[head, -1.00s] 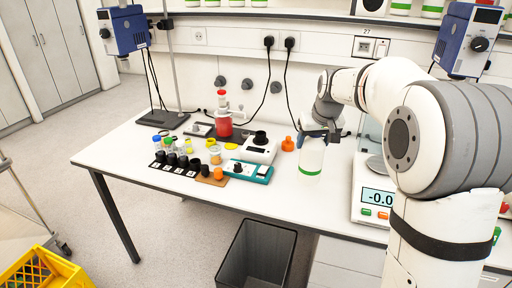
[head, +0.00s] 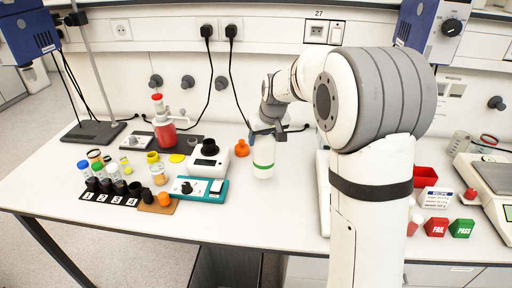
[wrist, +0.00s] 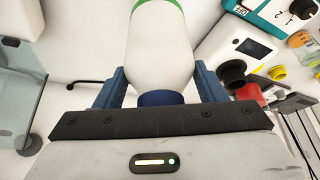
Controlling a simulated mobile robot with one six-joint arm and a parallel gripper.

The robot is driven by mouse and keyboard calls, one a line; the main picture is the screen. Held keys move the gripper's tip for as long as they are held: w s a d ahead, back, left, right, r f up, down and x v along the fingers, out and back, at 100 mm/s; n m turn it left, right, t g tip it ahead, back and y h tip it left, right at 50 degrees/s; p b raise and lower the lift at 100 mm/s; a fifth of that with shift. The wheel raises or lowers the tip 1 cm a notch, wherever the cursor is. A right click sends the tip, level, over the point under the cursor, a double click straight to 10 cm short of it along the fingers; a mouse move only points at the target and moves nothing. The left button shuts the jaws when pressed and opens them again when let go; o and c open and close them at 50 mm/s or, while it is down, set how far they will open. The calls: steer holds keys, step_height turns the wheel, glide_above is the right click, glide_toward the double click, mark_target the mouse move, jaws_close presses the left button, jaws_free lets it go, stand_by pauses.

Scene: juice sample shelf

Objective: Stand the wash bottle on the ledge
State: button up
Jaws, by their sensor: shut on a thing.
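The wash bottle (head: 263,162) is white with a green band low on its body and hangs upright in my gripper (head: 264,132). In the wrist view its pale body (wrist: 160,52) and dark blue neck or cap (wrist: 161,98) show between the two blue fingers of my gripper (wrist: 158,85), which are shut on it. The bottle is over the back middle of the white bench; whether its base touches the top is unclear. A shelf edge (head: 265,9) runs along the top of the head view. A socket strip (head: 265,36) runs below it; which one is the ledge is unclear.
Numbered vials (head: 112,176) stand farther left. The front bench (head: 130,225) is clear.

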steer(key=shift+f, duration=1.9)
steer(key=shift+f, duration=0.15)
steer(key=o, duration=1.7)
